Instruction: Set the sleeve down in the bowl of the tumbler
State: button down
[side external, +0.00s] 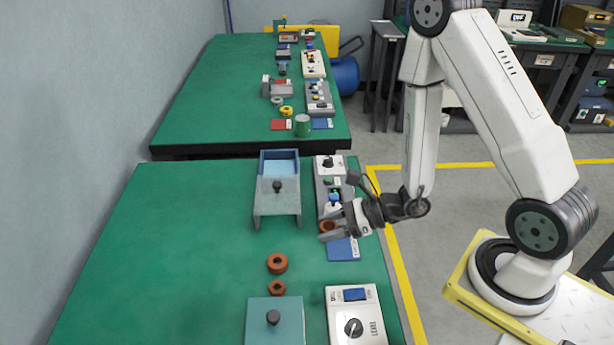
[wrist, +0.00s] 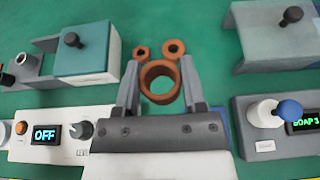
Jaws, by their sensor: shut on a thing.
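The sleeve, a thick orange-brown ring, sits between the two grey fingers of my gripper (side external: 332,228) in the side view. In the wrist view the sleeve (wrist: 158,99) shows with its open bore facing the camera, and my gripper (wrist: 160,72) has one finger on each side of it. The gripper is shut on it, close to the right side of the green table, near a blue card (side external: 343,250). I cannot pick out the tumbler's bowl for certain. A grey fixture with a round opening (wrist: 22,62) is partly cut off at the wrist view's left edge.
A loose brown ring (side external: 277,263) and a brown nut (side external: 277,288) lie mid-table. A teal box with a black knob (side external: 262,325) and a white dial unit (side external: 355,318) stand in front. A grey housing (side external: 290,203) and a control panel (side external: 322,190) stand behind. The left of the table is clear.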

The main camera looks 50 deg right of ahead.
jog(key=shift+w, duration=0.1)
jog(key=w+d+r+m+t+h, duration=0.25)
jog(key=w+d+r, duration=0.4)
jog(key=w, duration=0.35)
jog(key=w+r+m+h, duration=0.3)
jog(key=r, duration=0.9)
jog(key=shift+a+t, duration=0.2)
jog(key=shift+t, duration=0.15)
